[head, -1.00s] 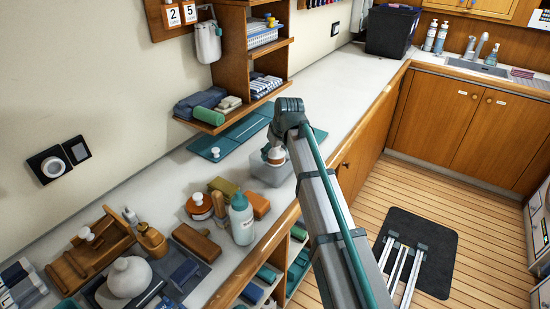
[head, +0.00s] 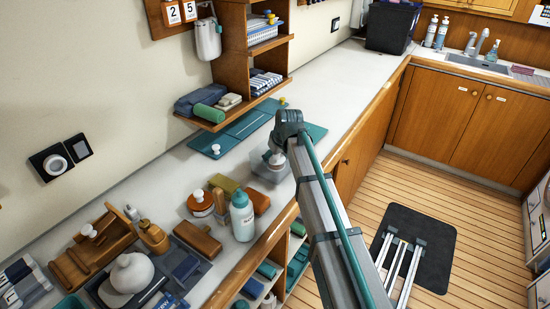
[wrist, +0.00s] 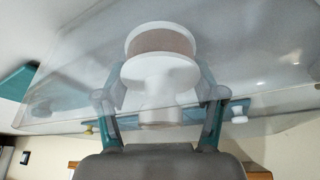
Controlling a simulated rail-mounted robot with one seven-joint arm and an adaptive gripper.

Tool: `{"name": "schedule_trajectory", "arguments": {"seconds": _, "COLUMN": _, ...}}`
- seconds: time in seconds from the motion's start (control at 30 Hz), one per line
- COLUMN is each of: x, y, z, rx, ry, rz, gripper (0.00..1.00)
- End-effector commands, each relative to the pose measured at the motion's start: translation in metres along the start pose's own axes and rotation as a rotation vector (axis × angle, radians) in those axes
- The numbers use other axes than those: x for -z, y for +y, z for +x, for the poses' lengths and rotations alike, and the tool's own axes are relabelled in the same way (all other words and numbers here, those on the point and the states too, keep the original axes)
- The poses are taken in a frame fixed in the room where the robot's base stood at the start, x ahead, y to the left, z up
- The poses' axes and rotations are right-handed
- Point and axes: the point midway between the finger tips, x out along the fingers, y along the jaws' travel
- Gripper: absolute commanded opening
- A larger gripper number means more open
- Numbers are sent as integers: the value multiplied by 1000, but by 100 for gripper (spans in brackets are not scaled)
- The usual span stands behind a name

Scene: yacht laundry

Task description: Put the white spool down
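The white spool (wrist: 160,76), wound with tan thread, is in the middle of the wrist view. My gripper (wrist: 161,70) has its teal fingers bent in on both sides of the spool and appears closed on it; the exact contact is partly hidden behind the white flange. In the head view the spool (head: 276,158) shows small at the end of my arm, over or within a clear bin (head: 270,175) on the counter. Transparent bin walls also cross the wrist view. I cannot tell whether the spool touches the bin's floor.

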Motion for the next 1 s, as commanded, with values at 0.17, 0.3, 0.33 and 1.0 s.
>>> {"name": "schedule_trajectory", "arguments": {"seconds": 0.17, "x": 0, "y": 0, "z": 0, "rx": 0, "ry": 0, "rz": 0, "gripper": 94}}
{"name": "schedule_trajectory", "arguments": {"seconds": 0.3, "x": 0, "y": 0, "z": 0, "rx": 0, "ry": 0, "rz": 0, "gripper": 94}}
{"name": "schedule_trajectory", "arguments": {"seconds": 0.33, "x": 0, "y": 0, "z": 0, "rx": 0, "ry": 0, "rz": 0, "gripper": 94}}
{"name": "schedule_trajectory", "arguments": {"seconds": 1.0, "x": 0, "y": 0, "z": -65, "rx": -1, "ry": 3, "rz": 0, "gripper": 94}}
